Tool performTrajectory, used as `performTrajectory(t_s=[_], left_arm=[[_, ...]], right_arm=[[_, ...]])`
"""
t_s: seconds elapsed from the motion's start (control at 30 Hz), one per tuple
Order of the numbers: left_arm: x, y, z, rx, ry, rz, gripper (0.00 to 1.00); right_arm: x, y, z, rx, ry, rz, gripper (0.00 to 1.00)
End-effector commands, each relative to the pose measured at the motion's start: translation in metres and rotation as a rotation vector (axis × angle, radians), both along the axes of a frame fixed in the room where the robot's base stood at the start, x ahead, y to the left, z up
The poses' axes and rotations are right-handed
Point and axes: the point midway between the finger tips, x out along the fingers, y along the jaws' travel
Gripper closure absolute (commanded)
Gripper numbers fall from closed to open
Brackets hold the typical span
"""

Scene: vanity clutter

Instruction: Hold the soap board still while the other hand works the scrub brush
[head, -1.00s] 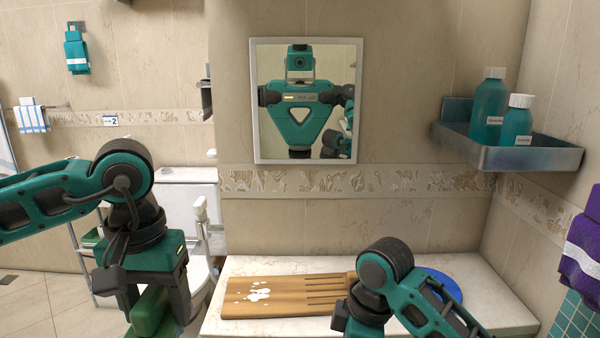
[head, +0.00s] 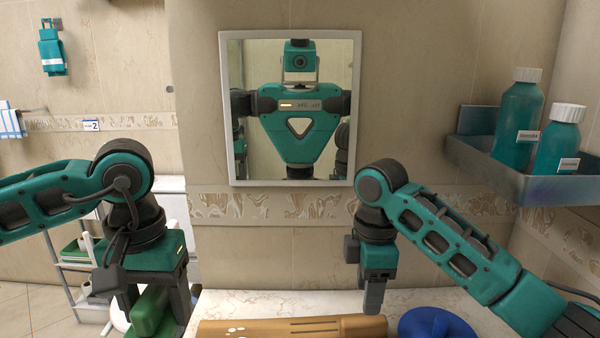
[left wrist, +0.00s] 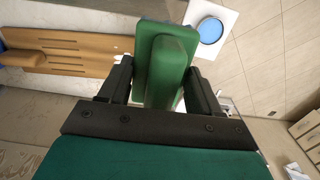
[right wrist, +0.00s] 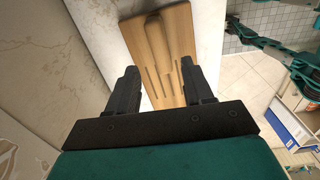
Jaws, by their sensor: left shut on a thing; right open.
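The wooden soap board (head: 290,329) lies on the pale counter at the bottom of the head view, partly cut off, with white soap marks and grooves. My left gripper (head: 152,302) is shut on the green scrub brush (head: 148,312), left of the board. The brush (left wrist: 160,60) fills the space between its fingers in the left wrist view, where the board (left wrist: 75,48) shows at upper left. My right gripper (head: 373,300) is open and empty above the board's right end. In the right wrist view the board (right wrist: 180,35) lies beyond its spread fingers (right wrist: 163,85).
A blue round object (head: 437,324) sits right of the board on the counter (head: 300,301). A metal wall shelf (head: 520,172) with two teal bottles (head: 518,115) juts out at right, above my right forearm. A mirror (head: 290,110) hangs ahead. A white rack (head: 75,262) stands at left.

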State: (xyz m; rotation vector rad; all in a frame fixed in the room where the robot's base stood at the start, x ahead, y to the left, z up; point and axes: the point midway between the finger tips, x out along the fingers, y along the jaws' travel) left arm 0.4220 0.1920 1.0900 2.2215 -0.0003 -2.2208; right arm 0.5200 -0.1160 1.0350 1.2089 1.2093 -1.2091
Motion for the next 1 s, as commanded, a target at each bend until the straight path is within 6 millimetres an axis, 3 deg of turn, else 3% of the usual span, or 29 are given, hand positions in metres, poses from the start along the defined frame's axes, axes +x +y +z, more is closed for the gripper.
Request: performTrajectory(t_s=[0.37, 0.7, 1.0], left_arm=[[0.000, 0.000, -0.015, 0.000, -0.001, 0.000, 0.61], [0.000, 0.000, -0.015, 0.000, -0.001, 0.000, 0.61], [0.000, 0.000, -0.016, 0.000, -0.001, 0.000, 0.61]], right_arm=[[0.000, 0.000, -0.041, -0.001, 0.001, -0.001, 0.49], [0.000, 0.000, -0.072, -0.001, 0.001, -0.001, 0.49], [0.000, 0.000, -0.088, -0.001, 0.001, 0.000, 0.49]])
